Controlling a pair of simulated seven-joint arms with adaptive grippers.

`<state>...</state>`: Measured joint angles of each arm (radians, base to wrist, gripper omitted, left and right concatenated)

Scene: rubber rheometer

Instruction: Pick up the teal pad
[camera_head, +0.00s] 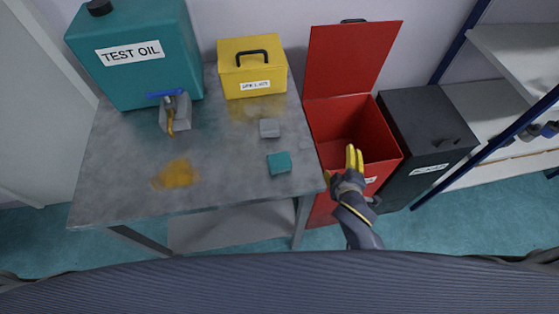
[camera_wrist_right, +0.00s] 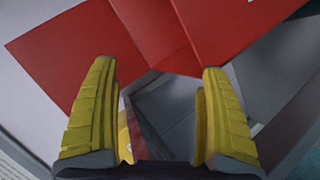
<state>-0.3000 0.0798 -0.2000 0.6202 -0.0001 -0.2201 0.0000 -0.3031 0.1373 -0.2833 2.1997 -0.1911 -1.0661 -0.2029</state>
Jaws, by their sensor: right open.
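The teal pad (camera_head: 279,163) lies on the grey metal table (camera_head: 225,185), near its right front edge. My right gripper (camera_head: 351,160) has yellow fingers and is to the right of the pad, over the front of the open red bin. It is apart from the pad. In the right wrist view its two fingers (camera_wrist_right: 160,112) are spread with nothing held between them. The pad does not show in the right wrist view. My left gripper is not in view.
A grey block (camera_head: 269,128) lies just behind the pad. A yellow box (camera_head: 252,68) and a teal test oil container (camera_head: 135,50) stand at the back. The red bin (camera_head: 385,140) has its lid raised. A black bin (camera_head: 425,130) stands right of it.

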